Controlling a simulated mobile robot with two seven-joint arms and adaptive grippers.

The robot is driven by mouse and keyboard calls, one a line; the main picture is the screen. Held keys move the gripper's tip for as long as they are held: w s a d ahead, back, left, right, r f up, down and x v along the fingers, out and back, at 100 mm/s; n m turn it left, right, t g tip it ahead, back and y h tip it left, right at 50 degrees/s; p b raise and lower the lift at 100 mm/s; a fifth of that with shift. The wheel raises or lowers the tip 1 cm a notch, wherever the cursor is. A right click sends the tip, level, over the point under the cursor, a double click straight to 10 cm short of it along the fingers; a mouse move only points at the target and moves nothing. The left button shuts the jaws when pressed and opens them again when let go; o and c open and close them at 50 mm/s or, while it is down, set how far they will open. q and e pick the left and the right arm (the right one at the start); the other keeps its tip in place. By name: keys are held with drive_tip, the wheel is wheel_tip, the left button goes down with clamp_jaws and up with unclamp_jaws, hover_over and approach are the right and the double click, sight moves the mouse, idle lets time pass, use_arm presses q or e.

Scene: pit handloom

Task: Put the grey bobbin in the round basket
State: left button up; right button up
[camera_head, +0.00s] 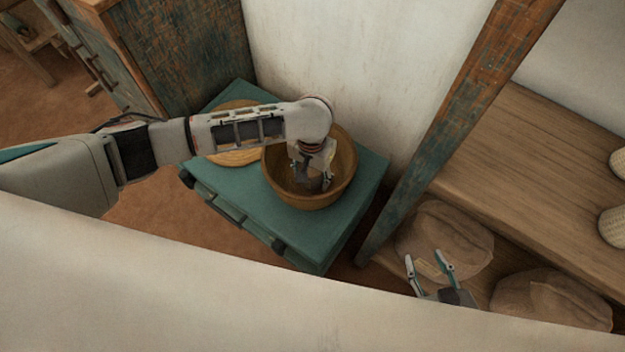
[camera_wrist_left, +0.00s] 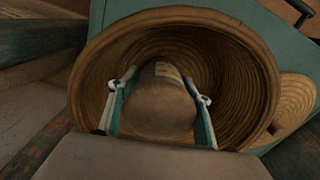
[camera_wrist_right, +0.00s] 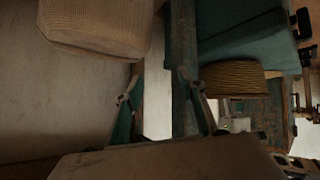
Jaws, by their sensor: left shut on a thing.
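The round basket (camera_head: 345,172) is a deep brown coiled bowl standing on a teal table. My left gripper (camera_head: 312,180) reaches down into it. In the left wrist view the gripper (camera_wrist_left: 160,98) is shut on the grey bobbin (camera_wrist_left: 160,105), with one finger on each side of it. The bobbin is inside the basket's rim (camera_wrist_left: 90,62); I cannot tell whether it touches the bottom. In the head view it is mostly hidden by the gripper. My right gripper (camera_head: 427,260) is open and empty, low at the right, away from the basket.
A flat round woven tray (camera_head: 235,157) lies beside the basket on the teal table (camera_head: 285,225), partly under my left arm. Lumpy sacks (camera_head: 445,240) lie near my right gripper. A wooden post (camera_head: 450,130) stands right of the table. A pale wall (camera_head: 340,60) is behind.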

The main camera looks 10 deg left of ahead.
sight(312, 184)
use_arm(q)
drive_tip(key=f, duration=0.1)
drive_tip(key=f+b, duration=0.1)
drive_tip(key=f, duration=0.1)
drive_tip(key=shift+s+f, duration=0.3)
drive_tip(key=shift+f, duration=0.05)
drive_tip(key=shift+w+f, duration=0.1)
drive_tip(key=shift+w, duration=0.15)
use_arm(e)
drive_tip(key=shift+w+a+r, duration=0.4)
drive_tip(key=shift+w+a, duration=0.1)
